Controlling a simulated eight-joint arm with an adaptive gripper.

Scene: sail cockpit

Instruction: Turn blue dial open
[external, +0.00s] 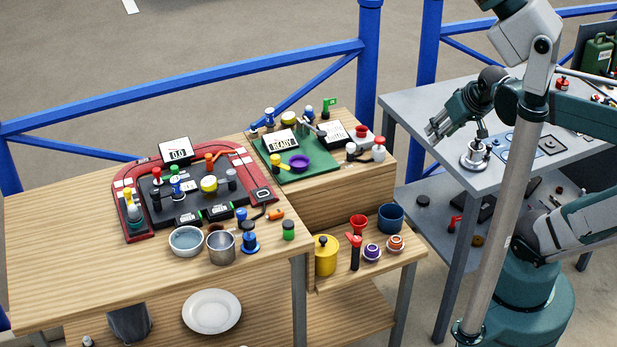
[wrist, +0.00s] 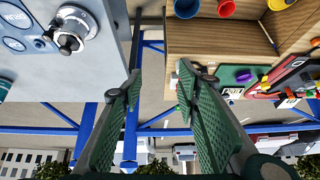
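My gripper (external: 438,130) is open and empty, held in the air near the left edge of the grey table. In the wrist view my gripper (wrist: 158,86) has its green fingers wide apart with nothing between them. A silver round fitting with a dark knob (external: 475,157) stands on the grey table just right of the fingers; in the wrist view this fitting (wrist: 72,32) is at upper left. Blue round markings (wrist: 14,44) lie beside it on a panel. I cannot tell which part is the blue dial. A blue-topped knob (external: 250,238) stands on the wooden table.
The grey table (external: 415,112) is on the right, with a green canister (external: 597,52) at its back. The wooden table (external: 60,240) on the left holds bowls, panels and several knobs. A blue railing (external: 190,80) runs behind. A gap separates the tables.

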